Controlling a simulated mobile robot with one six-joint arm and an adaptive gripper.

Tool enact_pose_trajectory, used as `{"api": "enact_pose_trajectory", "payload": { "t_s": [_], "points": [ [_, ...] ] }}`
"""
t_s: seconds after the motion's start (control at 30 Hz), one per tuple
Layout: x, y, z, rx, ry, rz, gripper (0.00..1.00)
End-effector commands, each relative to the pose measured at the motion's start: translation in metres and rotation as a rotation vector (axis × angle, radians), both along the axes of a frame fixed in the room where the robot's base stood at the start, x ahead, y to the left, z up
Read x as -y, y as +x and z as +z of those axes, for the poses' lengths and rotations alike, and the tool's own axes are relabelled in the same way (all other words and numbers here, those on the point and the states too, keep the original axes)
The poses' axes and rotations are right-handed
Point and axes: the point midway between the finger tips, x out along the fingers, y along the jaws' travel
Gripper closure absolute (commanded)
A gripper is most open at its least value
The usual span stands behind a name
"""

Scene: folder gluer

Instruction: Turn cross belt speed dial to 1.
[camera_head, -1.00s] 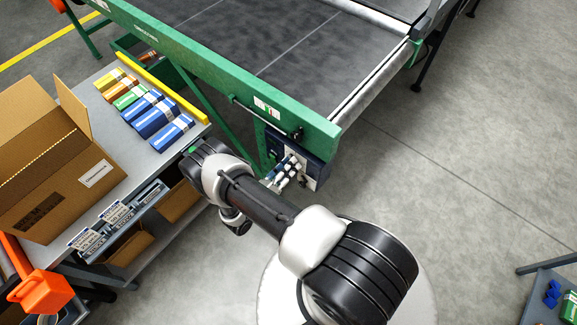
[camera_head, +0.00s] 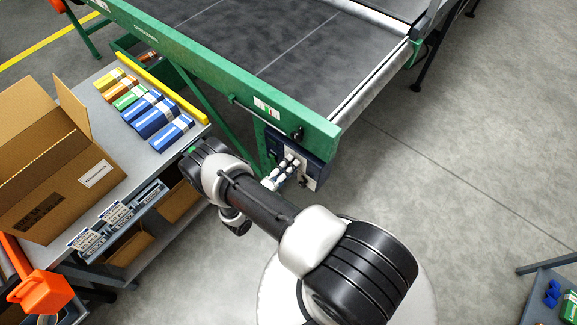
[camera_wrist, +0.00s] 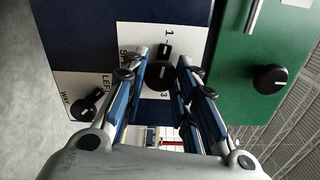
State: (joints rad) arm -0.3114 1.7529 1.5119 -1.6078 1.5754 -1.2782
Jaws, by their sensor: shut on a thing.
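The cross belt speed dial (camera_wrist: 160,75) is a black round knob on a white label plate (camera_wrist: 147,36) in the wrist view. A "1" is printed above it and a "3" below it; the speed lettering is partly covered. My gripper (camera_wrist: 161,70) is shut on the dial, with one blue-padded finger on each side. The dial's exact pointer setting is hard to read. In the head view my gripper (camera_head: 281,174) is at the blue control box (camera_head: 316,170) on the conveyor's corner, and the dial itself is hidden.
A second black knob (camera_wrist: 88,104) with a "LEFT" label sits close to the left finger. Another black knob (camera_wrist: 270,78) is on the green panel to the right. A table (camera_head: 180,152) with a carton (camera_head: 50,165) stands left of my arm.

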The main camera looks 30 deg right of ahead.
Motion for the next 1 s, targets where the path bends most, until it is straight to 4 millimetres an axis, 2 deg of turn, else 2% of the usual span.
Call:
{"api": "enact_pose_trajectory", "payload": {
  "t_s": [0.43, 0.47, 0.5, 0.73, 1.0],
  "points": [
    [0.0005, -0.0018, -0.0011, -0.014, -0.002, -0.003, 0.97],
    [0.0006, -0.0018, -0.0012, -0.014, -0.002, -0.003, 0.72],
    [0.0005, -0.0017, -0.0012, -0.014, -0.002, -0.003, 0.70],
    [0.0003, -0.0010, -0.0006, -0.012, -0.003, -0.001, 0.54],
    [0.0000, -0.0004, -0.0002, -0.009, -0.003, -0.001, 0.53]
  ]
}}
